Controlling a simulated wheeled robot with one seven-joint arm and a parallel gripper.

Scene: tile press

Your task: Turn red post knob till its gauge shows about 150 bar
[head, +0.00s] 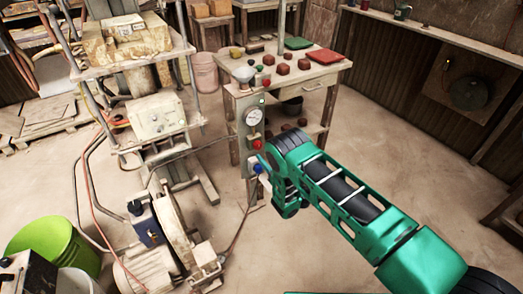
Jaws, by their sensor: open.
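The grey control post (243,135) stands at the left front corner of the work table. The red knob (257,145) is on its front, just below the round white gauge (253,117). The needle and scale are too small to read. A blue knob (258,168) is lower on the same post, and a green light (262,101) is above the gauge. My teal arm reaches in from the lower right, and its folded end is just right of the post, close to the red and blue knobs. My gripper's fingers cannot be made out there. The red knob is uncovered.
The work table (318,77) holds several brown blocks and green and red tiles. A press with a control box (157,117) stands left. A motor (147,268), hoses and a green bucket (52,243) are lower left. A cable runs to the post's foot. The floor beyond my arm is clear.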

